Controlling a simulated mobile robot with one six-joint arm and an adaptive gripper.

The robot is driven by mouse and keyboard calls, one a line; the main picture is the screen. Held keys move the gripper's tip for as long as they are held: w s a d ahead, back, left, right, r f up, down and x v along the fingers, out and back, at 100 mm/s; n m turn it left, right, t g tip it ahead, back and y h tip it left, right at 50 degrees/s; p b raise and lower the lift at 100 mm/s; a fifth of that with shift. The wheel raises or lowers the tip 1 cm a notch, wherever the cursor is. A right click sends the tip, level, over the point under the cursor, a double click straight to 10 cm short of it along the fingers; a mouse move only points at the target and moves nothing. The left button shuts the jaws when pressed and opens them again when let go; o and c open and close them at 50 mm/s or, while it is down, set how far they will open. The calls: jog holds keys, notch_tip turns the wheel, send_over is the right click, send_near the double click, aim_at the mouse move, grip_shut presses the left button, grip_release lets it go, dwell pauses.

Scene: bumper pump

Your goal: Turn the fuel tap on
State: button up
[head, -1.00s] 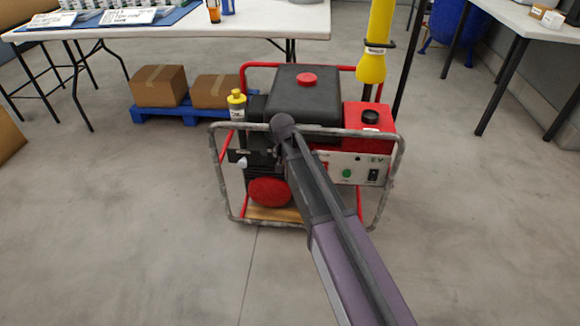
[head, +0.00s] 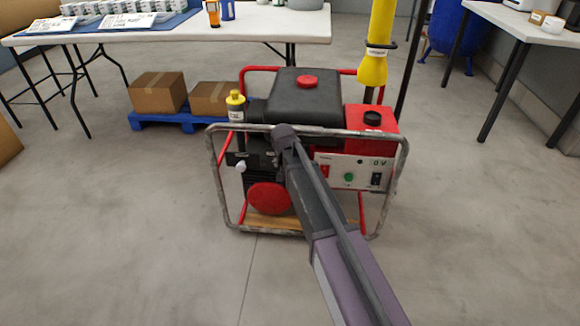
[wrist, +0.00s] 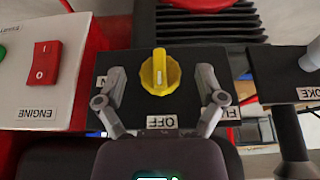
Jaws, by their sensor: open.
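The yellow fuel tap knob (wrist: 160,72) is on a dark panel (wrist: 200,62) in the wrist view. Its raised ridge runs up and down in the picture, and an OFF label (wrist: 161,122) sits below it. A partly covered label ending in N is at the left. My gripper (wrist: 161,74) is open, with one finger on each side of the knob and a visible gap to it. In the head view the tap and my fingers are hidden behind my arm, which reaches to the front of the red and black generator (head: 308,100).
The wrist view shows a red engine switch (wrist: 45,63) on a white panel at left and a choke label (wrist: 309,93) at right. A grey tube frame (head: 398,165) surrounds the generator. A table (head: 290,28) and boxes (head: 158,93) stand behind. Floor is free in front.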

jog(key=shift+c, duration=0.2)
jog(key=c, duration=1.1)
jog(key=shift+o, duration=0.6)
jog(key=shift+d, duration=0.45)
jog(key=shift+a, duration=0.2)
jog(key=shift+c, duration=0.7)
